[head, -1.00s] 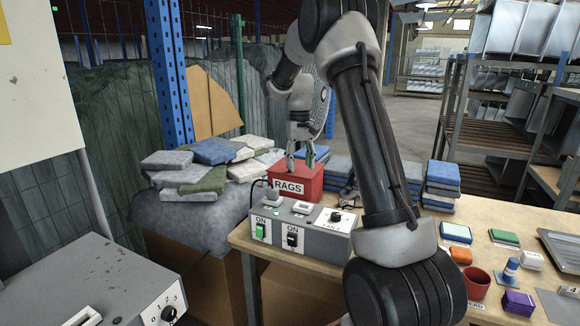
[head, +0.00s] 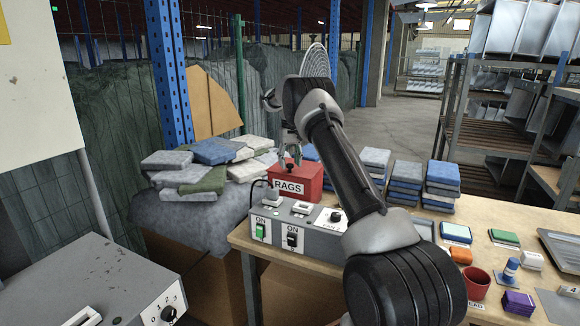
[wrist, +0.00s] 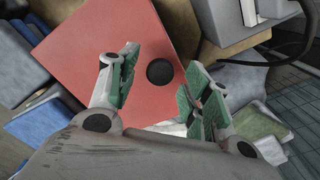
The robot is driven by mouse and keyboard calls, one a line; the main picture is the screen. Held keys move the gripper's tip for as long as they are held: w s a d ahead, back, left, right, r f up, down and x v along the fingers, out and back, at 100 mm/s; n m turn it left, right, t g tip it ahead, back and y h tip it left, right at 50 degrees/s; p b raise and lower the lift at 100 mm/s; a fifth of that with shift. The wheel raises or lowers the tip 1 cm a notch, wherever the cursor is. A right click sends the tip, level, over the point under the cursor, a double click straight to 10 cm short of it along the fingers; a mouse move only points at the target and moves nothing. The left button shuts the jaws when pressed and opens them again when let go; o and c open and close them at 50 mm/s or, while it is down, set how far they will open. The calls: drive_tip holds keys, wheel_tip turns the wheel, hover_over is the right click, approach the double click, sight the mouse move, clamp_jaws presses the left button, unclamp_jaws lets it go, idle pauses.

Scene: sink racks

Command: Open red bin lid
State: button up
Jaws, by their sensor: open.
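The red bin (head: 309,184) with a white RAGS label stands on the bench behind the grey switch box. Its red lid (wrist: 112,35) fills the upper middle of the wrist view and looks closed. A round dark knob (wrist: 160,72) sits on the lid. My gripper (head: 289,166) is above the bin with its fingers pointing down. In the wrist view its green-padded fingers (wrist: 160,66) are apart, and the knob appears between them. Nothing is held. I cannot tell how far the fingertips are above the lid.
The switch box (head: 321,234) stands in front of the bin. Folded cloths (head: 212,152) are piled to its left, and blue stacks (head: 406,181) stand to its right. A red cup (head: 478,283) and small blocks are at the bench's right. A metal rack (head: 490,135) stands behind.

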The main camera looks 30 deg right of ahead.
drive_tip(key=shift+f, duration=1.05)
clamp_jaws()
drive_tip(key=shift+r, duration=0.1)
